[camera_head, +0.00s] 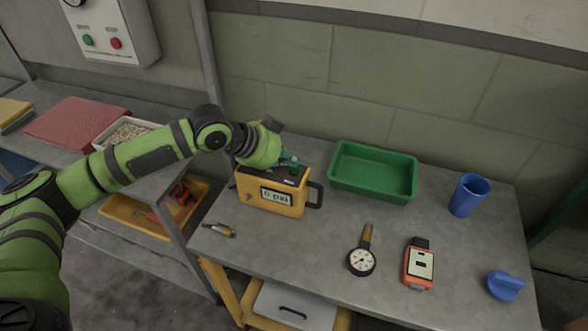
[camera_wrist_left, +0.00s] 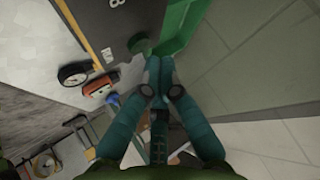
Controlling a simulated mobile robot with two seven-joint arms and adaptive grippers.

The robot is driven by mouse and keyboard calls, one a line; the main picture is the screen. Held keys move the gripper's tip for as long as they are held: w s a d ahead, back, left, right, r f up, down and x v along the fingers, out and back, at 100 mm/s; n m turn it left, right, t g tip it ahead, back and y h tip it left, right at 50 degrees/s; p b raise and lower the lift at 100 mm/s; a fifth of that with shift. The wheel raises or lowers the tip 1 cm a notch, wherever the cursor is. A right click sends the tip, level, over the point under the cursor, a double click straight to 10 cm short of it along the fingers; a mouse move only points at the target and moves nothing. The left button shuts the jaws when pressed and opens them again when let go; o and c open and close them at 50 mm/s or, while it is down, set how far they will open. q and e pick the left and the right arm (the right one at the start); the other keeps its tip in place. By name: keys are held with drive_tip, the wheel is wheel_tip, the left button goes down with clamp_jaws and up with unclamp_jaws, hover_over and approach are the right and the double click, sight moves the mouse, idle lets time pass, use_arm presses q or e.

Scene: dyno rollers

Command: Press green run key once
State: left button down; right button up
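A yellow instrument case (camera_head: 268,197) with a lit display on its front and a dark top stands on the grey bench. A round green key (camera_wrist_left: 140,43) shows on its dark top in the left wrist view, just beyond my left fingertips. My left gripper (camera_head: 290,160) is over the top of the case, pointing down at it. In the left wrist view the teal fingers of the left gripper (camera_wrist_left: 157,72) come together with nothing seen between them. I cannot tell whether the tips touch the key. My right gripper is in neither view.
A green tray (camera_head: 372,190) stands right of the case. A small tool (camera_head: 219,230) lies at left. A wall box (camera_head: 108,30) carries green and red buttons.

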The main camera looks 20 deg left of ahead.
sight(291, 171)
use_arm(q)
drive_tip(key=shift+f, duration=0.1)
drive_tip(key=shift+f, duration=0.3)
drive_tip(key=shift+f, duration=0.45)
idle(0.6)
drive_tip(key=shift+r+p, duration=0.15)
drive_tip(key=shift+p, duration=0.15)
drive_tip(key=shift+r+p, duration=0.7)
drive_tip(key=shift+p, duration=0.2)
wheel_tip(291, 171, up, 5)
drive_tip(key=p, duration=0.5)
drive_tip(key=shift+r, duration=0.1)
